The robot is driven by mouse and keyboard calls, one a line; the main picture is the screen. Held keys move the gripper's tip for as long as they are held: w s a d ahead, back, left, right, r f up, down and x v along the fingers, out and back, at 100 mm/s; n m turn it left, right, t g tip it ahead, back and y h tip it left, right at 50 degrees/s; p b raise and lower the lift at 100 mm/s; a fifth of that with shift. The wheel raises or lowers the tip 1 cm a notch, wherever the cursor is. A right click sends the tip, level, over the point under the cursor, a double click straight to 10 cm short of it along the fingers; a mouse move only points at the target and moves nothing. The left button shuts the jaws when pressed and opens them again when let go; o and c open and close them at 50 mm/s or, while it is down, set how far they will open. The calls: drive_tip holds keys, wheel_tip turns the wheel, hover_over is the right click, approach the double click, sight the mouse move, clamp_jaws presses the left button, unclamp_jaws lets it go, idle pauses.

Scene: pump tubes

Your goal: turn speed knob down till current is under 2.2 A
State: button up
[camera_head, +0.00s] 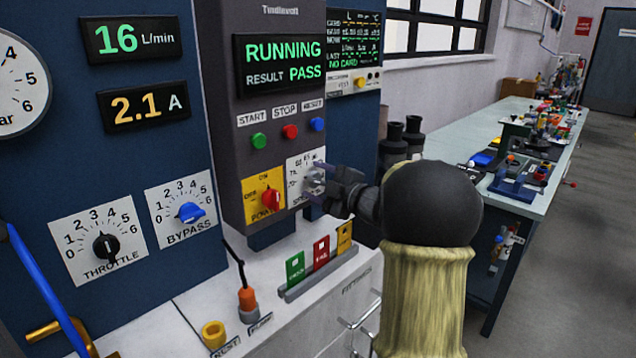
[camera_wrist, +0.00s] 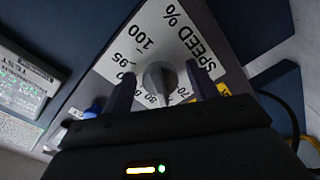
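The speed knob (camera_wrist: 158,78) is a grey pointer knob on a white plate marked SPEED % (camera_wrist: 145,45). In the wrist view my gripper (camera_wrist: 160,74) has one finger on each side of the knob, with a gap showing on both sides, so it is open around it. In the head view my gripper (camera_head: 318,186) is at the speed plate (camera_head: 303,165) and hides much of it and the knob. The amber current display (camera_head: 143,106) reads 2.1 A. The status screen (camera_head: 280,62) reads RUNNING, RESULT PASS.
The red power knob (camera_head: 269,199) is just left of the speed plate. Start (camera_head: 258,141), stop (camera_head: 290,131) and reset (camera_head: 317,124) buttons are above. The flow display (camera_head: 130,38) reads 16 L/min. Throttle (camera_head: 105,247) and bypass (camera_head: 190,212) knobs are farther left.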

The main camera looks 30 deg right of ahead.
drive_tip(key=shift+s, duration=0.1)
drive_tip(key=v, duration=1.7)
drive_tip(key=shift+s+d, duration=0.1)
